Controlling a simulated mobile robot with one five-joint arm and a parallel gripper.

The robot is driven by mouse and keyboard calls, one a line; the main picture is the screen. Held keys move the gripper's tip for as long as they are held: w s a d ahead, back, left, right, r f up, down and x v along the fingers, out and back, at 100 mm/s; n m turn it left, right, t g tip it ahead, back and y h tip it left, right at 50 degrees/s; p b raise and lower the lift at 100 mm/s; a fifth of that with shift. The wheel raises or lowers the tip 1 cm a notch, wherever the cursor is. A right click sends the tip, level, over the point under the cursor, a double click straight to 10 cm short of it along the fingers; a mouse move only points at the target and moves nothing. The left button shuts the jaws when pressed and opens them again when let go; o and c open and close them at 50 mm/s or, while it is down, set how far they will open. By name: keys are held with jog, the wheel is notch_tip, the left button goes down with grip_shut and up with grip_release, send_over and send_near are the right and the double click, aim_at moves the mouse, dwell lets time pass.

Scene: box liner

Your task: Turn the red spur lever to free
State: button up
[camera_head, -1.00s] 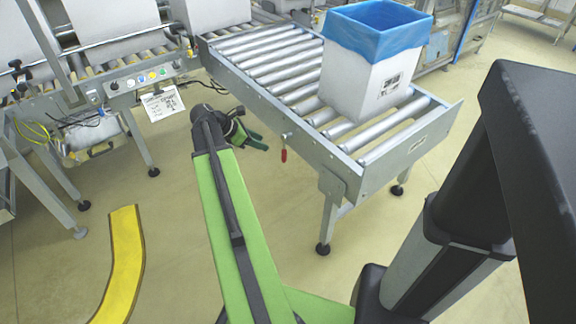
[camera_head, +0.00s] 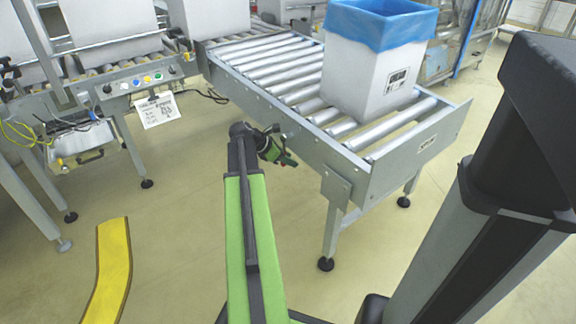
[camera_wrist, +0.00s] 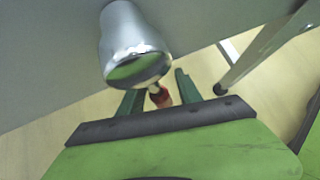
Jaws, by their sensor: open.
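The red spur lever (camera_wrist: 160,97) shows in the wrist view as a small red tip below a shiny metal boss (camera_wrist: 124,38) on the conveyor's side. My gripper (camera_wrist: 158,92) is open, with one green finger on each side of the red tip. I cannot tell whether either finger touches it. In the head view my gripper (camera_head: 289,158) is close against the side rail of the roller spur (camera_head: 272,108). The lever is hidden behind my gripper there.
A white box with a blue liner (camera_head: 375,72) stands on the spur's rollers. A conveyor leg (camera_head: 334,225) is right of my gripper. A control panel (camera_head: 140,83) is at left. A yellow floor strip (camera_head: 112,265) lies on the open floor.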

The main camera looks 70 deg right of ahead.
grip_shut()
dwell(0.3)
dwell(1.2)
